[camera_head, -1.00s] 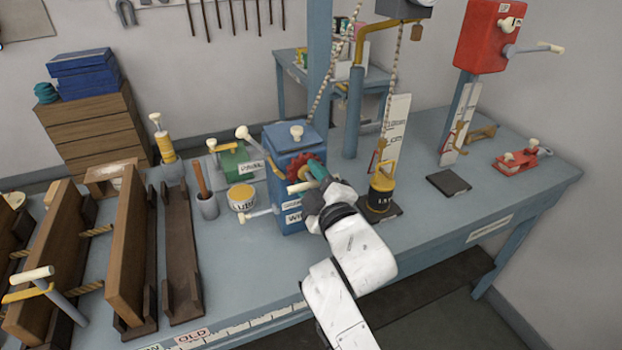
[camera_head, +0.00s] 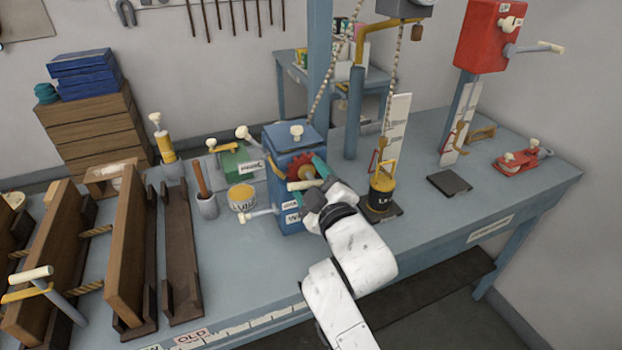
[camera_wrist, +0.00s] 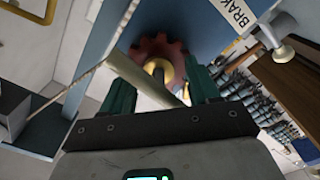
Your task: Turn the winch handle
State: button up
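I cannot tell whether a finger touches the grip. A black and yellow load (camera_head: 381,194) stands right of the winch, below a chain.
A cream-knobbed lever (camera_head: 262,213) sticks out low on the winch's left. A yellow tin (camera_head: 241,197) and a cup with a wooden-handled tool (camera_head: 207,204) stand to the left. A post (camera_head: 354,115) rises behind. The bench front right of my arm is clear.

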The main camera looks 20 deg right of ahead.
jog(key=s+b, duration=0.1)
jog(key=s, duration=0.9)
jog(key=shift+s, duration=0.4)
jog(key=s+d+f+m+g+h, duration=0.1)
jog(key=s+d+f+m+g, duration=0.25)
jog(key=f, duration=0.55)
jog(key=s+d+f+m+g, duration=0.2)
jog(key=s+f+g, duration=0.25)
jog(key=f, duration=0.35)
jog(key=s+d+f+m+g, duration=0.1)
jog(key=s+f+g, duration=0.3)
jog(key=s, duration=0.6)
jog(key=s+f+m+g, duration=0.3)
jog(key=s+f+g, duration=0.2)
jog(key=s+f, duration=0.3)
jog(key=shift+s+d+y, duration=0.4)
jog(key=shift+s, duration=0.75)
jog(key=shift+m, duration=0.25)
